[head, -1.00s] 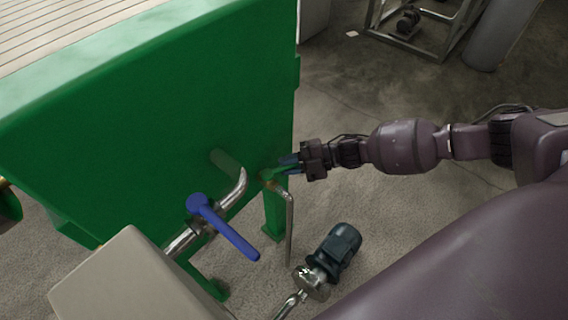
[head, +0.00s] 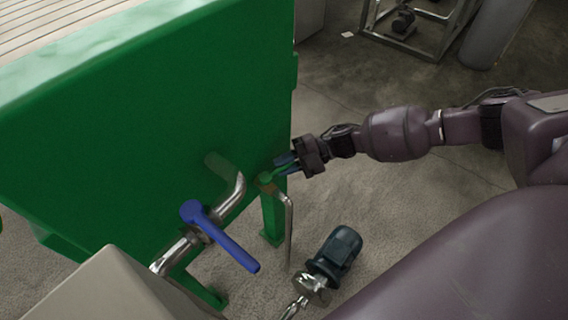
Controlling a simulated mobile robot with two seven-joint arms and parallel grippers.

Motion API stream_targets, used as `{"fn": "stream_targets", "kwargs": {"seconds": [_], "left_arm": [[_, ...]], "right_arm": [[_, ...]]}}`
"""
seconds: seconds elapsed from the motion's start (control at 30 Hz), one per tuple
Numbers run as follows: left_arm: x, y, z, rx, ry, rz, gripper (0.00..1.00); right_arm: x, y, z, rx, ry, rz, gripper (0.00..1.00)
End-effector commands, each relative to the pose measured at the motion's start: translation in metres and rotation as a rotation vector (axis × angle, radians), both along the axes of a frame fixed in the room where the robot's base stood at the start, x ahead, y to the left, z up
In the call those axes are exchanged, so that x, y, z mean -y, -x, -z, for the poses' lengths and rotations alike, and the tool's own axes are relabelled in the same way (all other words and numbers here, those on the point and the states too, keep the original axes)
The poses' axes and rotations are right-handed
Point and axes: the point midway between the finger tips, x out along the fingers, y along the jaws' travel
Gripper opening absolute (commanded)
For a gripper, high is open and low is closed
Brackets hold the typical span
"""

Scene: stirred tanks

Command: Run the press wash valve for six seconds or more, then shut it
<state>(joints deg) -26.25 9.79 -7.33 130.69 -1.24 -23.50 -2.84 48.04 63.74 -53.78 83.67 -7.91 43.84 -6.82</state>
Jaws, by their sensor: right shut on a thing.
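A small valve with a green handle (head: 267,178) sits on a thin bent pipe (head: 289,222) beside the right end of the green press body (head: 150,120). My right gripper (head: 286,165) comes in from the right and is shut on the green handle, with its fingers partly hiding it. Whether the valve is open or shut I cannot tell, and no flow of water is visible at the pipe's lower end. A larger valve with a blue lever (head: 222,237) sits on a thick steel pipe to the left, and nothing touches it. My left gripper is not in view.
A dark motor-driven pump (head: 337,252) stands on the floor below my right arm. A beige box (head: 105,288) is at the lower left, close to the blue lever's pipe.

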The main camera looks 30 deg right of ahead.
Motion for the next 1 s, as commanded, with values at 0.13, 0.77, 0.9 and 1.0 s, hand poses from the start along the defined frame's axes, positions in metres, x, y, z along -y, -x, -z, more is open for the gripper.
{"fn": "stream_targets", "kwargs": {"seconds": [0.13, 0.77, 0.9, 1.0], "left_arm": [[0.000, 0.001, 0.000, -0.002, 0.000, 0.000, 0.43], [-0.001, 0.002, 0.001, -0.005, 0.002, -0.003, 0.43], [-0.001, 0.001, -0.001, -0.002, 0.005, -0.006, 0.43], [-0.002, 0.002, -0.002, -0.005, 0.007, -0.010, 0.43]], "right_arm": [[0.001, 0.000, 0.001, 0.000, 0.002, 0.001, 0.00], [0.014, 0.003, -0.004, 0.002, 0.003, 0.004, 0.42], [0.036, 0.009, -0.009, 0.002, 0.003, 0.004, 0.42], [0.054, 0.014, -0.014, 0.003, 0.005, 0.004, 0.42]]}}
